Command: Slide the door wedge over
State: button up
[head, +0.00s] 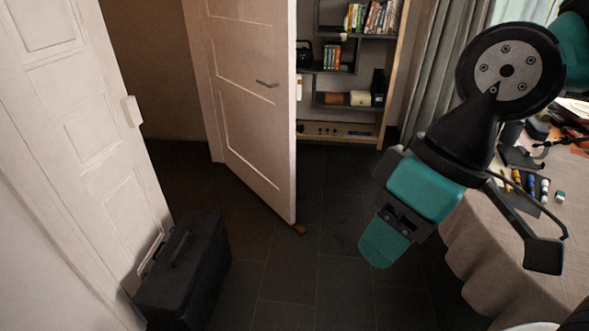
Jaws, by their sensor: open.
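The door wedge (299,229) is a small reddish-brown piece on the dark tiled floor, at the bottom free corner of the open white door (252,95). I cannot tell whether it touches the door or sits partly beneath it. My gripper (384,243) has teal and black parts and points down, to the right of the wedge and apart from it. It is open, and I see nothing held in it. The gap between its fingers is hard to see from this side.
A black case (186,272) stands on the floor at left, beside a white panelled door (80,130). A cloth-covered table (500,250) with tools is at right. A shelf (350,130) stands behind the open door. The floor (320,275) between case and table is clear.

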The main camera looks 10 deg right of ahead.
aim_at(301, 231)
jog(key=z, duration=0.05)
jog(key=i, duration=0.4)
jog(key=u, duration=0.7)
jog(key=i, duration=1.5)
jog(key=z, duration=0.95)
jog(key=i, duration=0.6)
jog(key=z, duration=0.6)
